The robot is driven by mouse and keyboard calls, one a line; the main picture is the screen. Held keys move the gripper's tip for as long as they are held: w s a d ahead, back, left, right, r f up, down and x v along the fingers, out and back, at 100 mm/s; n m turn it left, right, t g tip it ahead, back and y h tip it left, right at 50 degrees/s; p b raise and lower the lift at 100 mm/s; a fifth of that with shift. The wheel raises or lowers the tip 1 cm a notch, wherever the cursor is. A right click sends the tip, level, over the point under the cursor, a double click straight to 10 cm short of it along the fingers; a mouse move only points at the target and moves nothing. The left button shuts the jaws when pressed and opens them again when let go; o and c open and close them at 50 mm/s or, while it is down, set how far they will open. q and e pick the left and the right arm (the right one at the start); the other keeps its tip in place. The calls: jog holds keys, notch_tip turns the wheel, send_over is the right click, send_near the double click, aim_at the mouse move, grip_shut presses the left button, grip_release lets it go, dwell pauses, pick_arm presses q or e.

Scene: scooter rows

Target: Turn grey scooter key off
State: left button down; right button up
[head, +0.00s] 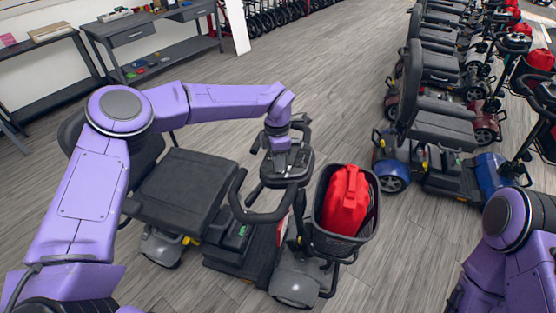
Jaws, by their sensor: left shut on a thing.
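The grey scooter (295,286) stands in front of me, with a black seat (187,190) and grey fenders. Its tiller console (293,166) has a looped black handlebar. My left gripper (279,146) points down onto the upper part of the console and is shut on the key there. The gripper hides the key, so its position cannot be read. Only part of my right arm (512,225) shows at the right edge; its gripper is out of view.
A black basket (324,240) with a red bag (345,200) is on the scooter's front, close right of the console. A row of scooters (448,130) stands on the right. Grey tables (150,28) stand at the back left. The floor between is clear.

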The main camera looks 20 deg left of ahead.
pick_arm(q)
jog(key=c, duration=1.1)
grip_release()
jog(key=r, duration=0.3)
jog(key=r+b, duration=0.1)
jog(key=r, duration=0.3)
jog(key=r+b, duration=0.1)
jog(key=r, duration=0.2)
jog(key=shift+w+a+r, duration=0.25)
jog(key=shift+w+a, duration=0.05)
jog(key=shift+w, duration=0.1)
jog(key=shift+r, duration=0.1)
